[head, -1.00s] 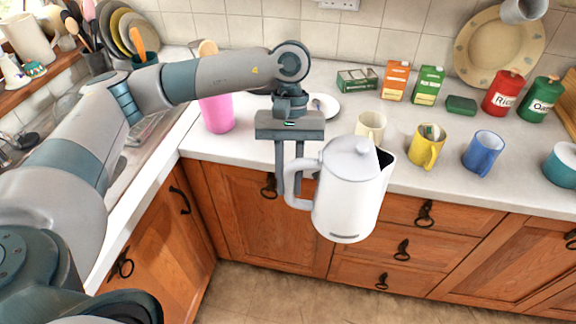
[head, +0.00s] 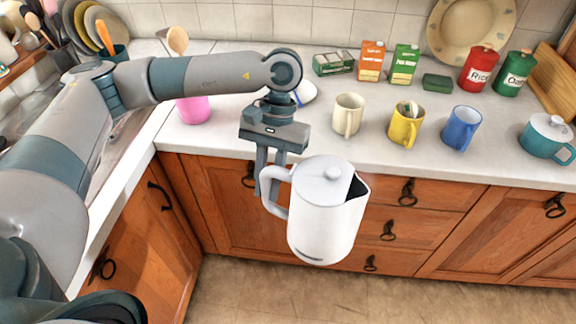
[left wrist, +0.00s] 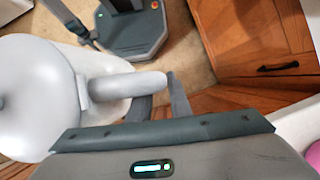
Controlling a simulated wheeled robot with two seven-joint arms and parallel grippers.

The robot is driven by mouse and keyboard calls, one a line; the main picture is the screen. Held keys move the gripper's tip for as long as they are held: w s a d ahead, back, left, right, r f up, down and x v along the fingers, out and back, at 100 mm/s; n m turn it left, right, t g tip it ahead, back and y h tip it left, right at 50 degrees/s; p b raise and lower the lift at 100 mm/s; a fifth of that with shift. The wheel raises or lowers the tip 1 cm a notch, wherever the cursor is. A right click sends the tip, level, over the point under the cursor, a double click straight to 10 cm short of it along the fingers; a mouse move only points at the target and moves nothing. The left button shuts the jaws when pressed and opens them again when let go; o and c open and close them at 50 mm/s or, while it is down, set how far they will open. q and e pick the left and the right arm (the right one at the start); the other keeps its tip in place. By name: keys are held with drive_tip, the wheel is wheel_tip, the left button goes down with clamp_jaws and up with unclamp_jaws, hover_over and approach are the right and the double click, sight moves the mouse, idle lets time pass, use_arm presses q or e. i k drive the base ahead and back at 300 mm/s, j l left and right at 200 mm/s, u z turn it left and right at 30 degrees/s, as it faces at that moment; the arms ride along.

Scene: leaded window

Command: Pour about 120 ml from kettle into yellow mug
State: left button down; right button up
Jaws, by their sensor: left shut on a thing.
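The white kettle (head: 325,215) hangs in front of the counter edge, over the floor, nearly upright, with its spout to the right. My left gripper (head: 268,185) is shut on the kettle's handle; the kettle also shows in the left wrist view (left wrist: 35,85), with the handle between the fingers (left wrist: 160,100). The yellow mug (head: 405,128) stands upright on the counter, to the right of and behind the kettle, apart from it. Something small shows at its mouth, perhaps a tea bag. The kettle's inside is dark, and no liquid shows. My right gripper is not in view.
A cream mug (head: 348,116) stands left of the yellow mug, a blue mug (head: 461,128) right of it. A teal pot (head: 546,140) is farther right. Boxes, a red tin (head: 479,70) and a green tin (head: 513,74) stand behind. A pink container (head: 193,110) is at left.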

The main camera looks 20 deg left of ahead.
sight(402, 131)
drive_tip(key=i+l+u, duration=0.25)
drive_tip(key=l, duration=0.75)
drive_tip(key=l+u, duration=0.25)
drive_tip(key=l, duration=0.8)
